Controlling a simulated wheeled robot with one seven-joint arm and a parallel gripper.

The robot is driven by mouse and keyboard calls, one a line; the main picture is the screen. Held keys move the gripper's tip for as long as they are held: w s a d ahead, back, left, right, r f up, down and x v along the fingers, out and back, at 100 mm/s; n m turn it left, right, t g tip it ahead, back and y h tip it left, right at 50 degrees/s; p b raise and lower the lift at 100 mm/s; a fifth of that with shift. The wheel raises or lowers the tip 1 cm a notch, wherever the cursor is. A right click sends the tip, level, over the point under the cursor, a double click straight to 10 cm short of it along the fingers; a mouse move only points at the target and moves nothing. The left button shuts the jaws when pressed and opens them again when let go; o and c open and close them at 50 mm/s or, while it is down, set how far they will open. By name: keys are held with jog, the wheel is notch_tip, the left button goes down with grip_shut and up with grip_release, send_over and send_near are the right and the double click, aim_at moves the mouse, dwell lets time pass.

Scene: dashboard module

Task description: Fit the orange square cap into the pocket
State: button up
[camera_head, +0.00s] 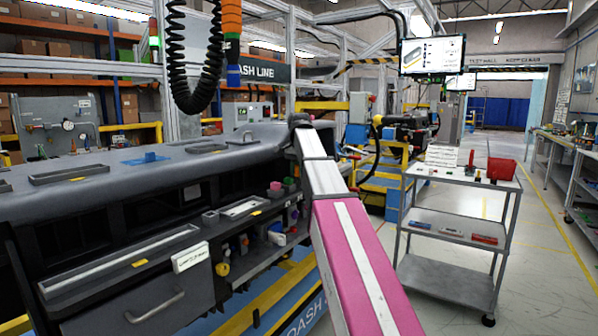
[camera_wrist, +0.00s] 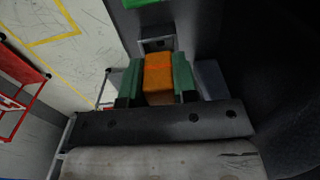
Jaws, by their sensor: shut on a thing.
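In the wrist view, my gripper (camera_wrist: 157,66) has its two green fingers shut on the sides of the orange square cap (camera_wrist: 158,79). In the head view my own arm hides the gripper and the cap.
Dark panel surfaces lie close on the right in the wrist view. In the head view, the grey dashboard (camera_head: 120,170) fills the left, with small coloured parts along its front. A grey cart (camera_head: 440,210) with a red bin (camera_head: 501,169) stands right, with open floor beyond.

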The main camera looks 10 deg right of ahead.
jog(key=shift+f, duration=0.8)
jog(key=o, duration=1)
jog(key=shift+r, duration=0.1)
